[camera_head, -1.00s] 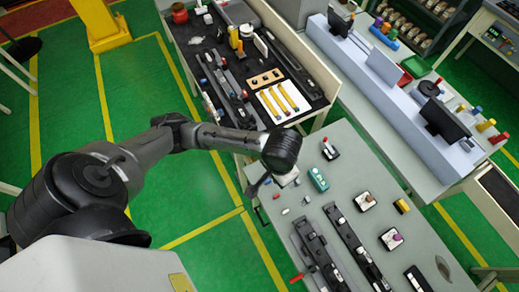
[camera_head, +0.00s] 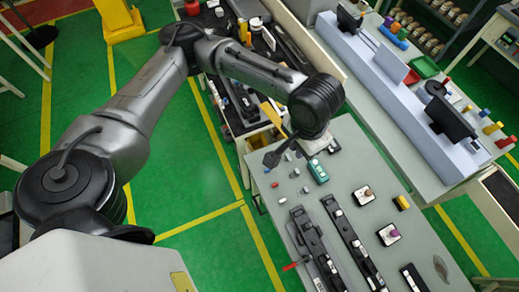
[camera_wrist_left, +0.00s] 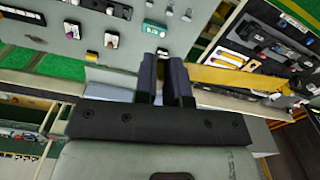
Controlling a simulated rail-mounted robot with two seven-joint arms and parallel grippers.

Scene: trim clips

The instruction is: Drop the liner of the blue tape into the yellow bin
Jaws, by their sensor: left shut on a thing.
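A flat yellow strip (camera_wrist_left: 232,78), seemingly the liner, runs right from the fingers; a tan-yellow piece (camera_head: 271,113) also shows beside the wrist in the head view. The grip point itself is hidden. I cannot make out the blue tape or surely tell a yellow bin. A small yellow box (camera_head: 402,202) sits on the workbench. My right gripper is not in view.
The grey workbench (camera_head: 375,165) carries a teal block (camera_head: 318,171), black rails (camera_head: 313,248) and several small clip fixtures. A dark-topped table (camera_head: 235,105) with tools stands behind my left arm. Green floor (camera_head: 190,210) is clear at the left.

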